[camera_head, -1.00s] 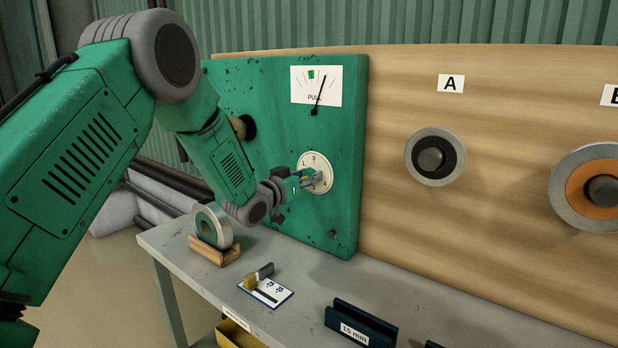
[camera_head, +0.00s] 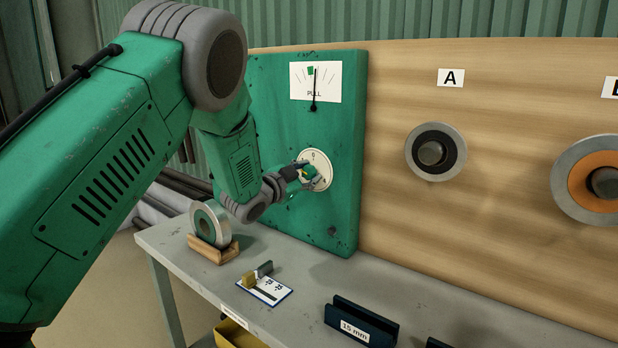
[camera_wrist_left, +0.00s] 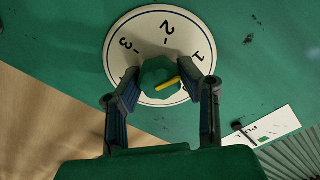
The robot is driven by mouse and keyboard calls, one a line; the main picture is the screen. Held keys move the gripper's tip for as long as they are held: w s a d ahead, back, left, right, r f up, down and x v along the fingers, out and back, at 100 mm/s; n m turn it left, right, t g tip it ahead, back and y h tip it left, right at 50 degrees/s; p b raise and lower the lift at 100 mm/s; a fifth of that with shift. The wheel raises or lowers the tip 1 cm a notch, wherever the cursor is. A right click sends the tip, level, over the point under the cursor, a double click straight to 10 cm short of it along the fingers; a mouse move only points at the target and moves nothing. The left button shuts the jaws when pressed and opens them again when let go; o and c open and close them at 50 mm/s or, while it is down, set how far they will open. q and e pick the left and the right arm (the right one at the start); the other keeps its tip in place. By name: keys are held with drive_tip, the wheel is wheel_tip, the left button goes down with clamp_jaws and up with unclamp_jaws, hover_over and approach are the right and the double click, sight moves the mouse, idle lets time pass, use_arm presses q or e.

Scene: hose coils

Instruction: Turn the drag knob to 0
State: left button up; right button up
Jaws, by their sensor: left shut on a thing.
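The drag knob (camera_wrist_left: 158,76) is green with a yellow pointer and sits on a round white dial (camera_wrist_left: 165,22) marked 1, 2 and 3 in the wrist view. The dial (camera_head: 322,160) is on the green panel in the head view. My left gripper (camera_wrist_left: 168,86) is shut on the knob, one finger on each side. In the head view my left gripper (camera_head: 303,172) is at the dial and covers part of it. The yellow pointer points toward the right finger, past the 1; that finger hides the number there. My right gripper is not in view.
The PULL gauge (camera_head: 327,90) above the dial has its needle nearly upright, beside a green mark. A coil on a wooden stand (camera_head: 208,254), a small card (camera_head: 268,293) and a dark 15 mm holder (camera_head: 362,322) are on the grey bench (camera_head: 300,285) below.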

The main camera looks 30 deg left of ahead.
use_arm(q)
drive_tip(key=m, duration=0.2)
drive_tip(key=f+m+b, duration=0.1)
drive_tip(key=shift+s+m, duration=0.1)
drive_tip(key=shift+m, duration=0.3)
drive_tip(key=m+b, duration=0.2)
drive_tip(key=m, duration=0.1)
drive_tip(key=shift+f, duration=0.1)
drive_tip(key=m+b, duration=0.4)
drive_tip(key=m, duration=0.3)
drive_tip(key=o, duration=1.1)
drive_tip(key=shift+o, duration=0.2)
drive_tip(key=shift+r, duration=0.25)
drive_tip(key=shift+s+r, duration=0.1)
